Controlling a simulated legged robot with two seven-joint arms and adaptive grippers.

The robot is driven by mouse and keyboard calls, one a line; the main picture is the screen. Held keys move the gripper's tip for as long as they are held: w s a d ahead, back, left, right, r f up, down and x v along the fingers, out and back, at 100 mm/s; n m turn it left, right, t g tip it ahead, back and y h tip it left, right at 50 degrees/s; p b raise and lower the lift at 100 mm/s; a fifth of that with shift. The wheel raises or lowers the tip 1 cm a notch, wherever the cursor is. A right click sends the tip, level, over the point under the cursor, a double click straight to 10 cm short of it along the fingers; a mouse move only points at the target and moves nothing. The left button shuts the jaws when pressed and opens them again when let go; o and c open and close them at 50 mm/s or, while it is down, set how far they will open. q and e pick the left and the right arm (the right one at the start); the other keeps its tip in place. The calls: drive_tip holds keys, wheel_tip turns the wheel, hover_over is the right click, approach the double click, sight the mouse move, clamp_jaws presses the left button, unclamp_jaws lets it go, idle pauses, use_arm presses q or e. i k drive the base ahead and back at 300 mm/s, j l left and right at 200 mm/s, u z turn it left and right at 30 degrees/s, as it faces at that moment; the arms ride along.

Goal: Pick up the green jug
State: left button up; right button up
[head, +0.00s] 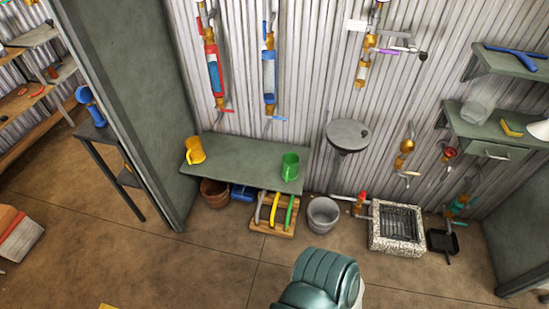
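The green jug (290,167) stands upright near the right end of a grey-green bench (240,164) against the corrugated wall. Its handle cannot be made out clearly at this size. A yellow jug (195,151) with a handle on its left stands near the left end of the same bench, apart from the green one. Neither of my grippers is in view, and nothing is touching the green jug.
A basin (348,134) is on the wall. A grey-green partition (130,100) bounds the left. Bare floor lies in front.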

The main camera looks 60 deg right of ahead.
sight(291, 160)
drive_tip(key=z, duration=1.7)
